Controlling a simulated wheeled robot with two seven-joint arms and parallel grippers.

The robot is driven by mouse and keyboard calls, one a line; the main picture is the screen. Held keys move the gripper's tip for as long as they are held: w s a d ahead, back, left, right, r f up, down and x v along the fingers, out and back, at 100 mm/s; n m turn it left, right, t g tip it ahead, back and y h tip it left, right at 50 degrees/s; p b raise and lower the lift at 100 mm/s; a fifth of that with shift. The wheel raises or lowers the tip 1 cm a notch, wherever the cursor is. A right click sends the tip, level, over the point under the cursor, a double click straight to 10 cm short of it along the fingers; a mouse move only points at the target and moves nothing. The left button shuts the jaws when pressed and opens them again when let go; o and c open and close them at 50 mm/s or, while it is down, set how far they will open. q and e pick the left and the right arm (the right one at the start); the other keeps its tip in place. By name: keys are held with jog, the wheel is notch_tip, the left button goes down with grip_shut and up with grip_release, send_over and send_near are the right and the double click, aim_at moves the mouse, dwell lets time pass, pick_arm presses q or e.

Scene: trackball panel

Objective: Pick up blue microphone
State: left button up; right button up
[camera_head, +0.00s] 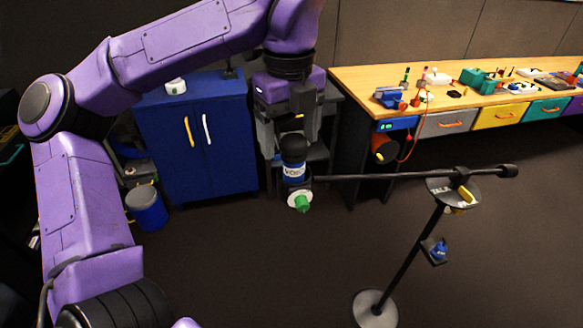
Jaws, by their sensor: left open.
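The blue microphone (293,172) has a black rounded head, a blue body with a white label band, and a white disc with a green piece below it. It is upright at the left end of a black boom arm (390,177) on a floor stand. My left gripper (287,138) comes down from above, pointing downward. Its fingers are open, with the microphone's black head at or just below the fingertips. I cannot tell whether they touch it. My right gripper is not in view.
The boom stand has a round base (375,309) on the dark floor and a small blue item (439,250) on its pole. Behind are a blue cabinet (165,145) and a wooden workbench (450,106) with tools and coloured drawers. A blue bucket (147,211) stands left.

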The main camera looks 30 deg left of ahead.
aim_at(294, 166)
pick_arm(q)
jog(key=f, duration=0.1)
jog(key=w+f, duration=0.1)
jog(key=f, duration=0.1)
jog(key=w+f, duration=0.1)
jog(key=shift+w+f, duration=0.15)
jog(key=shift+f, duration=0.1)
jog(key=shift+s+a+r, duration=0.1)
jog(key=shift+s+r, duration=0.05)
jog(key=shift+s, duration=0.45)
jog(key=c, duration=0.4)
jog(key=shift+w, duration=0.2)
jog(key=c, duration=0.9)
